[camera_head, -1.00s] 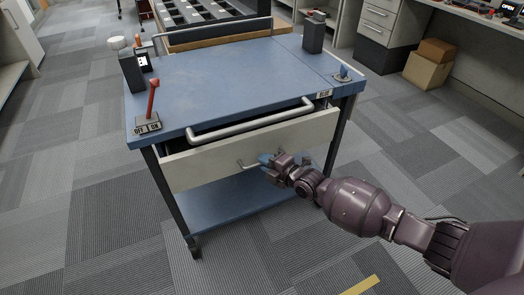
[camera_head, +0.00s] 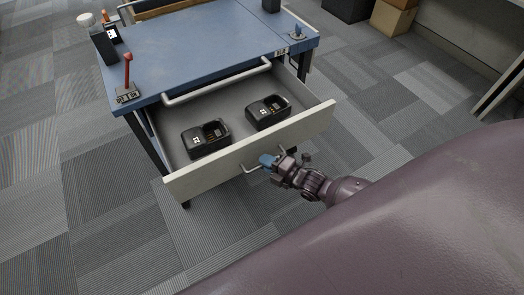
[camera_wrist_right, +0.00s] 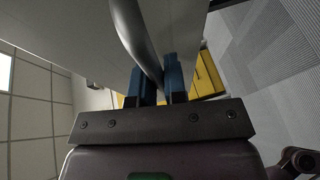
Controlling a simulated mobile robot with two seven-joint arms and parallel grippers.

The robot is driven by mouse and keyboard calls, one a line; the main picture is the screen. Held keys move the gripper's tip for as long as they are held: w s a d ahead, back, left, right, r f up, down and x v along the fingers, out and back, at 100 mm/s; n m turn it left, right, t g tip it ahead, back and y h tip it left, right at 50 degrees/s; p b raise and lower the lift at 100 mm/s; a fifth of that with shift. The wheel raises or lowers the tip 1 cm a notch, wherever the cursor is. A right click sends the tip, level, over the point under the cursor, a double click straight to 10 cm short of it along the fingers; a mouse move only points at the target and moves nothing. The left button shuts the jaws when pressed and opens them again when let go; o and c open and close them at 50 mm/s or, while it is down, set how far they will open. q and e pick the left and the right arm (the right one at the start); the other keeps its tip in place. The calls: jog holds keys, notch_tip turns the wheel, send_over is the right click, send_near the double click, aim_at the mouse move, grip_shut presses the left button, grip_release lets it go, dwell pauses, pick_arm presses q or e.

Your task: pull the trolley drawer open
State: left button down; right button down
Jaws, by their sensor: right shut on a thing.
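The blue-topped trolley (camera_head: 190,48) stands at the upper left in the head view. Its pale drawer (camera_head: 215,169) is pulled well out, and two black charger-like units (camera_head: 205,138) (camera_head: 268,111) show inside. My right gripper (camera_head: 268,161) is at the drawer front, shut on the metal drawer handle (camera_head: 250,168). In the right wrist view the blue fingers (camera_wrist_right: 160,82) close around the curved handle bar (camera_wrist_right: 137,40). My left gripper is not in view.
A push rail (camera_head: 215,82) runs along the trolley's front edge above the drawer. A red lever (camera_head: 127,72) and a black device (camera_head: 106,46) stand on the top at left. Cardboard boxes (camera_head: 392,17) sit at the back right. Carpet around the drawer is clear.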

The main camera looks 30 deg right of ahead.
jog(key=shift+s, duration=0.5)
jog(key=c, duration=1.2)
grip_release()
jog(key=shift+p+v, duration=0.75)
jog(key=shift+v, duration=4.7)
